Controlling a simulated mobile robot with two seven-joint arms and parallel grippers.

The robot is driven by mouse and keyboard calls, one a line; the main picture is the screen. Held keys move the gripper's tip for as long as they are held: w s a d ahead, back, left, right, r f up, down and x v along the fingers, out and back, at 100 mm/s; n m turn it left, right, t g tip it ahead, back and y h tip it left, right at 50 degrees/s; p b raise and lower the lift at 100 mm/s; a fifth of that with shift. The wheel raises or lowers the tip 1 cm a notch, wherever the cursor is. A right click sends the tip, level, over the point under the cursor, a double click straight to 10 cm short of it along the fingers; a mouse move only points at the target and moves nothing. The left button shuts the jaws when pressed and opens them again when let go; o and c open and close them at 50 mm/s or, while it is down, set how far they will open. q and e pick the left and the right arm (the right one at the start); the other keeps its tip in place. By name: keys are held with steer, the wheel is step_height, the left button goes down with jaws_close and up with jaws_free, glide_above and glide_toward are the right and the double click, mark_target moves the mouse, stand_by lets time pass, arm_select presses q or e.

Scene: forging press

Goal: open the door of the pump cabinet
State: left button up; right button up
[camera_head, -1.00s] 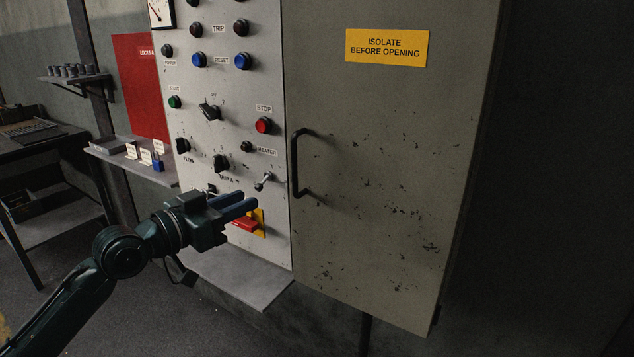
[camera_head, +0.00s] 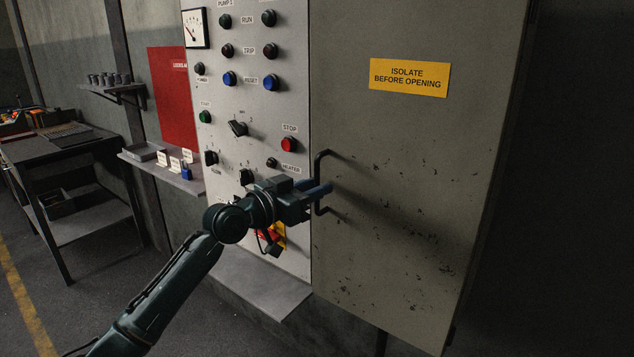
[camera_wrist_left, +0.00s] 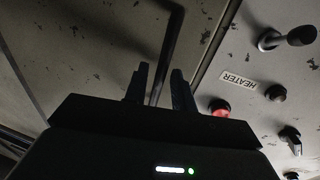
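The pump cabinet's grey door (camera_head: 400,150) is closed. It carries a yellow sign reading "ISOLATE BEFORE OPENING" (camera_head: 409,77). A dark upright bar handle (camera_head: 317,164) is on the door's left side. My left gripper (camera_head: 320,190) is at the lower half of the handle and covers part of it. In the left wrist view the handle (camera_wrist_left: 172,42) runs between the two fingertips (camera_wrist_left: 160,82), which stand apart on either side of it. The fingers look open around the bar, not clamped. My right gripper is not in view.
The control panel (camera_head: 225,130) with knobs, buttons and a gauge is left of the door. A red and yellow switch (camera_head: 271,237) is behind and below my left wrist. A shelf (camera_head: 165,173) holds a blue padlock and tags.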

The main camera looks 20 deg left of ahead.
arm_select(q)
steer(key=shift+w+d, duration=0.25)
steer(key=shift+w, duration=0.1)
jaws_close()
stand_by(0.4)
